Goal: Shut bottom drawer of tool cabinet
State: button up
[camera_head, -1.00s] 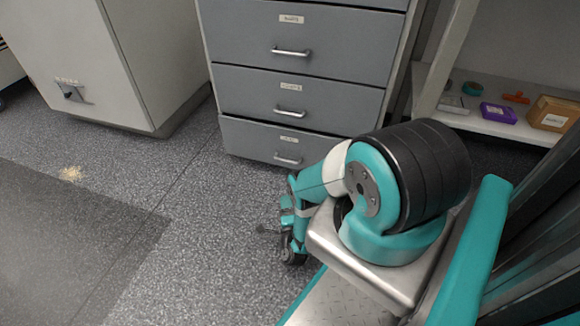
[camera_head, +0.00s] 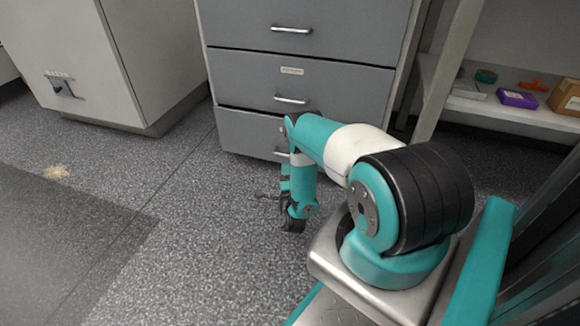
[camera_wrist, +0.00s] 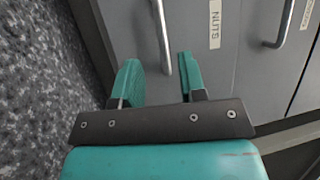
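The grey tool cabinet's bottom drawer (camera_head: 240,132) is at the cabinet's foot, partly hidden by my arm. A dark gap runs along its top edge; I cannot tell how far it stands out. In the wrist view its front bears a "NUTS" label (camera_wrist: 215,25) and a metal bar handle (camera_wrist: 162,38). My gripper (camera_wrist: 160,85) is open and empty, its teal fingers apart. The handle lies between and beyond the fingertips in the picture; I see no contact. In the head view my gripper (camera_head: 268,197) is low, in front of the cabinet and above the floor.
The drawer above (camera_head: 340,92) looks flush; its handle (camera_wrist: 287,22) shows at right in the wrist view. A grey cabinet (camera_head: 95,60) stands at left, and a shelf (camera_head: 500,112) with small items at right.

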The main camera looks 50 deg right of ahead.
aim_at(287, 159)
jog(key=b+x, duration=0.2)
jog(key=x, duration=0.4)
jog(key=shift+s+r, duration=0.1)
jog(key=shift+r, duration=0.05)
jog(key=shift+c, duration=0.2)
grip_shut()
